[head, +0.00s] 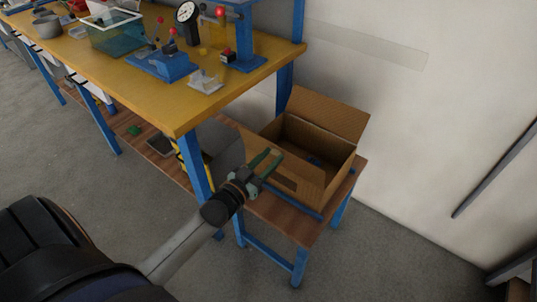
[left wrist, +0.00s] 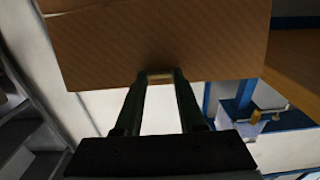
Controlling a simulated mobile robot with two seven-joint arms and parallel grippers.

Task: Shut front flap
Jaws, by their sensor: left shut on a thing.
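An open cardboard box (head: 312,185) stands on the low wooden bench to the right of the yellow table. Its front flap (head: 253,142) sticks outward from the left side of the box, partly behind my gripper. In the left wrist view, cardboard of the flap (left wrist: 150,40) fills the upper part. My left gripper (head: 268,160) is at this flap, its two green fingers closed on the flap's edge. Another flap (head: 328,117) stands raised at the back of the box. The inside of the box is mostly dark. My right gripper is not in view.
The yellow table (head: 160,95) with blue legs stands left of the box, its corner close to my left arm.

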